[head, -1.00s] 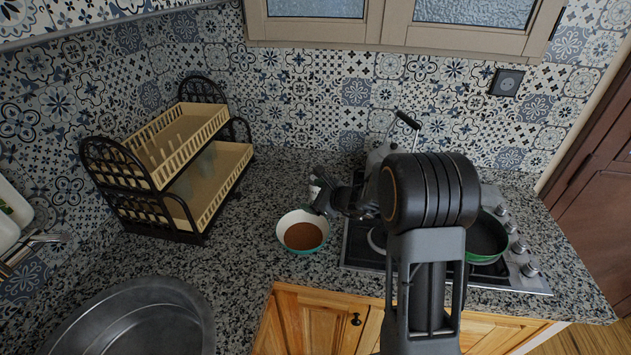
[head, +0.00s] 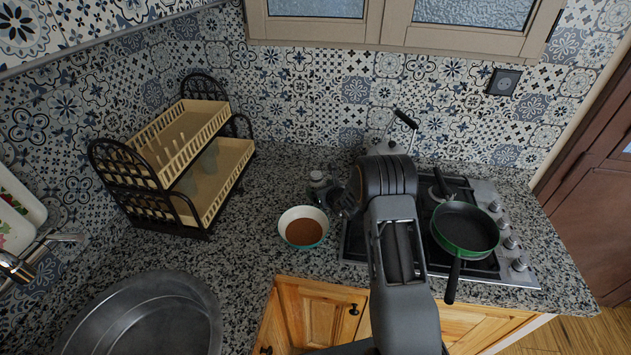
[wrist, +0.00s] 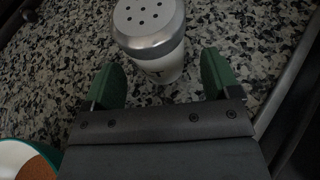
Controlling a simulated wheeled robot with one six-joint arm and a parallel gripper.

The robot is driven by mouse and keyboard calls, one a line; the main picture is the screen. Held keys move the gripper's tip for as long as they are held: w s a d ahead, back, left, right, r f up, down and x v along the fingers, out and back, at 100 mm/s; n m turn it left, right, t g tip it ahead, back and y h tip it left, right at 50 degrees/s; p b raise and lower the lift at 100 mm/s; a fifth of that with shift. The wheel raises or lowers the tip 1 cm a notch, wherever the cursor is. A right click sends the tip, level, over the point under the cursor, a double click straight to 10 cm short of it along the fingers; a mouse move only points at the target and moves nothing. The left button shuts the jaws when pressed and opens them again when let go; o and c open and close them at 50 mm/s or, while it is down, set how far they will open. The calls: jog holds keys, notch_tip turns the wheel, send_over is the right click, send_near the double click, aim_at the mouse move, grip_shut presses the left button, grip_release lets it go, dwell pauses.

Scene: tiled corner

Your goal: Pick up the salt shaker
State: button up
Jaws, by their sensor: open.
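The salt shaker (wrist: 148,30) has a silver cap with several holes and a pale body with a dark letter on it. It stands upright on the speckled counter just beyond my fingertips in the wrist view. In the head view the shaker (head: 318,181) shows behind the bowl, partly hidden by my gripper (head: 338,203). In the wrist view my gripper (wrist: 162,78) is open, with one green finger pad on each side and nothing held between them. The shaker's lower body lies roughly in line with the gap between the fingers.
A white and green bowl (head: 303,212) with brown contents stands close in front of the shaker. A green pan (head: 464,228) sits on the stove to the right. A dish rack (head: 205,227) stands to the left, and a metal sink (head: 150,318) lies at the front left.

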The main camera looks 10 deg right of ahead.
jog(key=shift+x, duration=1.3)
jog(key=shift+c, duration=0.5)
jog(key=c, duration=0.9)
jog(key=shift+r, duration=0.1)
jog(key=shift+c, duration=0.2)
